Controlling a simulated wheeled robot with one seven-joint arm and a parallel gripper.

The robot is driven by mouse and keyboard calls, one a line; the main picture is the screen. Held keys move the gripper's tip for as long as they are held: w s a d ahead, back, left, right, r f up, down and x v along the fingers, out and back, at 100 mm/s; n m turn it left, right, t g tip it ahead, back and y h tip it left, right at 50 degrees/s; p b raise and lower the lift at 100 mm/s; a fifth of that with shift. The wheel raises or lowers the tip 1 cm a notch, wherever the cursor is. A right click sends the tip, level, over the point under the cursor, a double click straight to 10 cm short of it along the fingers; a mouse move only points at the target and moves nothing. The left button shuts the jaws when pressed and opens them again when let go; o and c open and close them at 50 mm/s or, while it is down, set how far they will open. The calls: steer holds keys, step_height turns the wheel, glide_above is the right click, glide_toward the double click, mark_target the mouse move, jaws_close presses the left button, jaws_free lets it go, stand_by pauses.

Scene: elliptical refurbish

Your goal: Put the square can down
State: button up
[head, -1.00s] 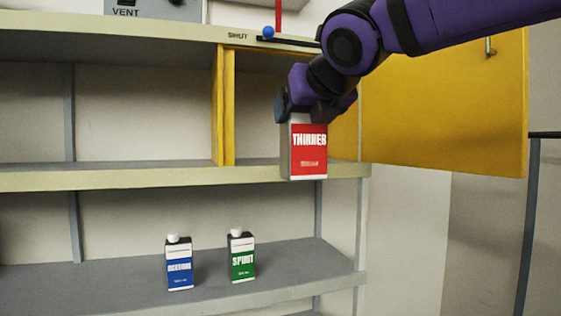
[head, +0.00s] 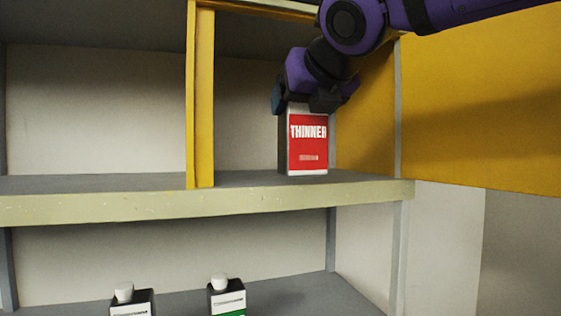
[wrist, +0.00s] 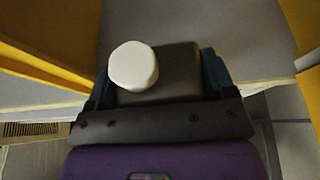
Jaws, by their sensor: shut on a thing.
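The square can (head: 308,145) is white and dark with a red THINNER label, upright in the head view. My gripper (head: 308,98) is shut on its upper part from above. The can is at the opening of the yellow-sided compartment, over the middle shelf (head: 240,180). I cannot tell whether its base touches the shelf. In the wrist view the can's dark top (wrist: 175,70) and white cap (wrist: 133,66) show between the fingers of my gripper (wrist: 158,80).
A yellow divider (head: 201,100) stands left of the can, and an open yellow door (head: 480,110) is at right. The middle shelf is bare left of the divider.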

steer(key=w+a, duration=0.2)
steer(key=w, duration=0.6)
steer(key=w+a+f, duration=0.1)
steer(key=w+a, duration=0.1)
steer(key=w, duration=0.7)
steer(key=shift+a+f, duration=0.25)
steer(key=shift+a, duration=0.15)
steer(key=shift+f, duration=0.15)
steer(key=o, duration=1.2)
steer(key=v, duration=0.7)
steer(key=shift+s+r, duration=0.2)
steer(key=shift+s, duration=0.05)
